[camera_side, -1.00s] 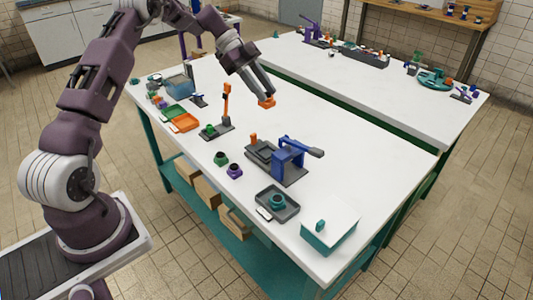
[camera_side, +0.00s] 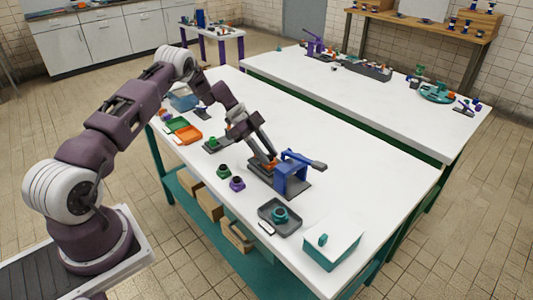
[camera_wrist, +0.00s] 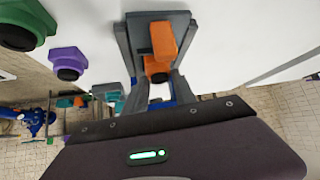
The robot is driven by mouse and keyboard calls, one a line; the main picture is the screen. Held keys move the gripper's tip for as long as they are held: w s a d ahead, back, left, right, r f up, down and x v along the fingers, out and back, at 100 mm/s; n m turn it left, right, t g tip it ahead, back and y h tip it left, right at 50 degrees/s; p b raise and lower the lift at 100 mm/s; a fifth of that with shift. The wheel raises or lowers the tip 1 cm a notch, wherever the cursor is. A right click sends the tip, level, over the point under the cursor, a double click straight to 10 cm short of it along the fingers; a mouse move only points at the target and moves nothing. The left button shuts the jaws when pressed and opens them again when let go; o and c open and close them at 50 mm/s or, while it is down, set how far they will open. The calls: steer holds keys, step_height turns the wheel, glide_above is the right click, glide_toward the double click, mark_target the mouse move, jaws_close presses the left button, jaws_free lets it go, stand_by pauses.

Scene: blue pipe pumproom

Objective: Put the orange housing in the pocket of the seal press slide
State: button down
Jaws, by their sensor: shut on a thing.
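The orange housing (camera_wrist: 157,68) is between the fingertips of my gripper (camera_wrist: 160,80) in the wrist view. My gripper is shut on it. In the side view the housing (camera_side: 270,164) shows as a small orange patch at the fingertips, over the dark grey slide of the seal press (camera_side: 257,171). The blue press frame (camera_side: 292,172) with its lever stands just to the right.
A green part (camera_side: 223,171) and a purple part (camera_side: 237,184) stand left of the press. A grey tray (camera_side: 267,220) with a teal ring and a teal-white box (camera_side: 333,245) are nearer the front.

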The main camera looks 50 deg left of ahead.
steer(key=c, duration=0.9)
jaws_free()
steer(key=shift+c, duration=0.2)
steer(key=v, duration=1.2)
steer(key=s+d+r+n+y, duration=0.3)
steer(key=s+d+r+n, duration=0.15)
steer(key=d+r, duration=0.5)
steer(key=s+d+r+n+y, duration=0.25)
steer(key=s+d+r, duration=0.4)
steer(key=r, duration=0.55)
steer(key=s+d+n+t+y, duration=0.1)
steer(key=s+d+n, duration=0.3)
steer(key=s, duration=0.7)
steer(key=s+d+f+n+t+y, duration=0.1)
steer(key=s+d+n+t+y, duration=0.1)
steer(key=s, duration=0.8)
steer(key=shift+s+d+n, duration=0.4)
steer(key=shift+d+n, duration=0.45)
steer(key=shift+n, duration=0.15)
